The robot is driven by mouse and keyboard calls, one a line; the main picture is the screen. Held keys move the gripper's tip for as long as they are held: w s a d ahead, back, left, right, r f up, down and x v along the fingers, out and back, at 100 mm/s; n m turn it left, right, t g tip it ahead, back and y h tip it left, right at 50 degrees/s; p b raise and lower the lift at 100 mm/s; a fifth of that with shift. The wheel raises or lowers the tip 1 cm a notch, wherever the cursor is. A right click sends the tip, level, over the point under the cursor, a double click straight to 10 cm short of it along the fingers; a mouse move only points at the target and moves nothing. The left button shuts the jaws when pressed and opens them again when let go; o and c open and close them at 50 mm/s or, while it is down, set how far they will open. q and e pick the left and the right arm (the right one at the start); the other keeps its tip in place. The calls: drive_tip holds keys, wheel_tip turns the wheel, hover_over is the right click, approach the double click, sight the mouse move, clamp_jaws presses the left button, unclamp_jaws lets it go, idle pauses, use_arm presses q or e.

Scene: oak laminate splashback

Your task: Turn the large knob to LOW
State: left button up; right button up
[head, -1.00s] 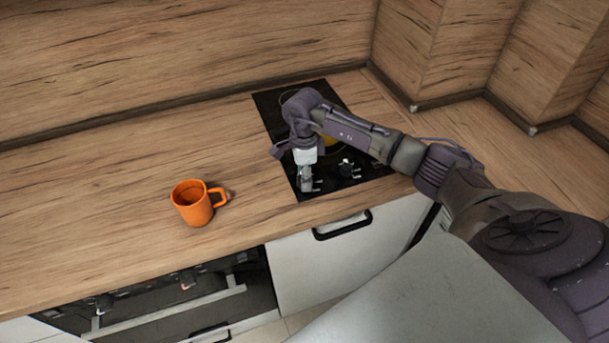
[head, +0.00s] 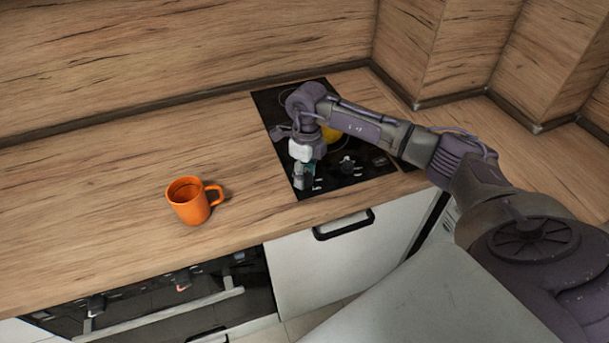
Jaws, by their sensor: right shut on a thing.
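The black cooktop (head: 262,103) is set into the wooden counter, with its knobs along the front edge. My right gripper (head: 302,182) points down at the front left of the cooktop and is shut on a knob there. The gripper covers that knob, so its pointer and setting are hidden. Another dark knob (head: 347,165) stands to the right of the gripper, with white marks around it that are too small to read. My left gripper is not in view.
An orange mug (head: 190,202) stands on the counter left of the cooktop. A yellow item (head: 331,135) sits on the cooktop, partly behind my right arm. An oven (head: 160,295) and a white drawer (head: 318,255) are below the counter. The counter's left side is clear.

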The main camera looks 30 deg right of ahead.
sight(307, 171)
drive_tip(key=shift+m, duration=0.8)
drive_tip(key=shift+r, duration=0.1)
drive_tip(key=o, duration=1.1)
drive_tip(key=r, duration=1.2)
drive_tip(key=shift+w+d, duration=0.1)
drive_tip(key=shift+d, duration=0.3)
drive_tip(key=shift+f, duration=0.1)
